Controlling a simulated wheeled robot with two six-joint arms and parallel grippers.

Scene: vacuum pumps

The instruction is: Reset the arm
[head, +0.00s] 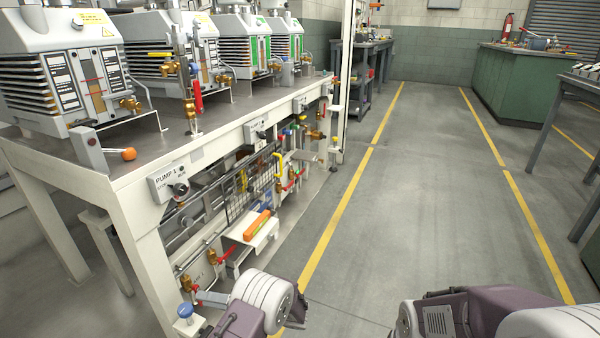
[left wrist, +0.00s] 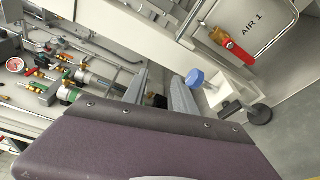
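My left arm reaches in at the bottom of the head view, its purple and white links (head: 262,300) beside the front leg of the pump bench. My left gripper (head: 206,297) is low near that leg, by a blue knob (head: 184,311). In the left wrist view its two grey fingers (left wrist: 160,92) stand apart, with no held object visible between them. The blue knob (left wrist: 195,78) is just beyond the right finger; contact cannot be told. My right arm (head: 480,312) shows at the bottom right; its gripper is out of view.
The bench (head: 128,176) carries several vacuum pumps (head: 75,65) and a PUMP 1 switch box (head: 176,184). A red-handled AIR 1 valve (left wrist: 232,48) and pipework (left wrist: 60,80) are close to the left gripper. The grey floor aisle (head: 420,180) is clear.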

